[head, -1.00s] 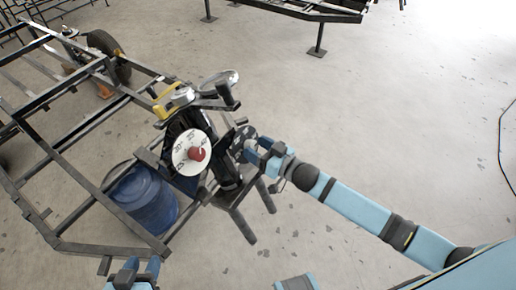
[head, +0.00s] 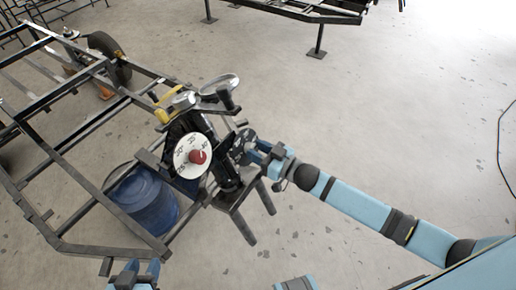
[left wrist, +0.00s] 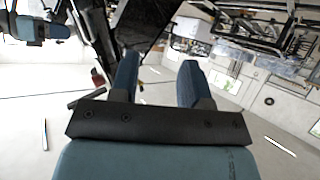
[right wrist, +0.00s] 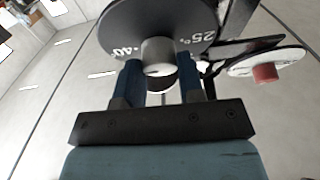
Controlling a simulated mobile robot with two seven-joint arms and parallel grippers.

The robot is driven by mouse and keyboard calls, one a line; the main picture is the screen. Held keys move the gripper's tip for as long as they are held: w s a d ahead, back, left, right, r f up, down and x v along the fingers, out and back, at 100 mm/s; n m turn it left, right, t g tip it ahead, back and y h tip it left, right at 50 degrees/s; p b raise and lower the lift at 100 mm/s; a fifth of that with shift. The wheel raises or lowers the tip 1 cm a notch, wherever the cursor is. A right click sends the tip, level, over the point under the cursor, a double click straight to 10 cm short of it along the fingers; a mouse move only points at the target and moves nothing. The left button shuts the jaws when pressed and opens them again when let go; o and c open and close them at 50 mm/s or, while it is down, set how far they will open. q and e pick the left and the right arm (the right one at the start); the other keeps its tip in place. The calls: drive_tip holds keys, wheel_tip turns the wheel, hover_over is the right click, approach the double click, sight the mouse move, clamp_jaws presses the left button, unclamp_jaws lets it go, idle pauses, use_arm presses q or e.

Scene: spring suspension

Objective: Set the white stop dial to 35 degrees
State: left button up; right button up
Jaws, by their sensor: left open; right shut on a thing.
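The white stop dial (head: 182,162), a white disc with dark numerals and a red knob (head: 198,157), sits on the front of the black suspension unit (head: 184,125). It also shows at the right in the right wrist view (right wrist: 285,60). I cannot read its setting. My right gripper (head: 257,150) is beside it, shut on the grey knob (right wrist: 158,57) of a separate black dial (right wrist: 120,25) with white numerals, 25 and 40 among them. My left gripper (head: 142,267) is open and empty, low at the front, well apart from the white dial.
A blue barrel (head: 145,203) stands inside the dark metal frame (head: 85,243) at the left. Dark bars (head: 250,232) jut out below the suspension unit. A silver round part (head: 222,84) tops it.

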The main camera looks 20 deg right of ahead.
drive_tip(key=n+p, duration=0.1)
drive_tip(key=n+g+y, duration=0.1)
drive_tip(key=n, duration=0.1)
drive_tip(key=shift+d+r+n+p, duration=0.1)
drive_tip(key=shift+r+n+p, duration=0.1)
drive_tip(key=shift+n+p, duration=0.15)
drive_tip(key=n+g+p, duration=0.1)
drive_tip(key=n, duration=0.1)
drive_tip(key=n+g+y+p, duration=0.1)
drive_tip(key=n, duration=0.2)
drive_tip(key=shift+w+y, duration=0.15)
drive_tip(key=shift+y, duration=0.15)
drive_tip(key=shift+d+n+g+p, duration=0.1)
drive_tip(key=shift+n+g+p, duration=0.45)
drive_tip(key=shift+n, duration=0.5)
drive_tip(key=shift+n+g+p, duration=0.35)
drive_tip(key=shift+n+p, duration=0.05)
drive_tip(key=shift+n, duration=0.3)
use_arm(q)
drive_tip(key=shift+s+a+r+g, duration=0.3)
drive_tip(key=shift+a+r+g, duration=0.05)
drive_tip(key=shift+r+g, duration=0.15)
use_arm(e)
drive_tip(key=shift+f, duration=0.1)
drive_tip(key=shift+n, duration=0.4)
use_arm(q)
drive_tip(key=shift+r, duration=0.1)
use_arm(e)
drive_tip(key=o, duration=0.9)
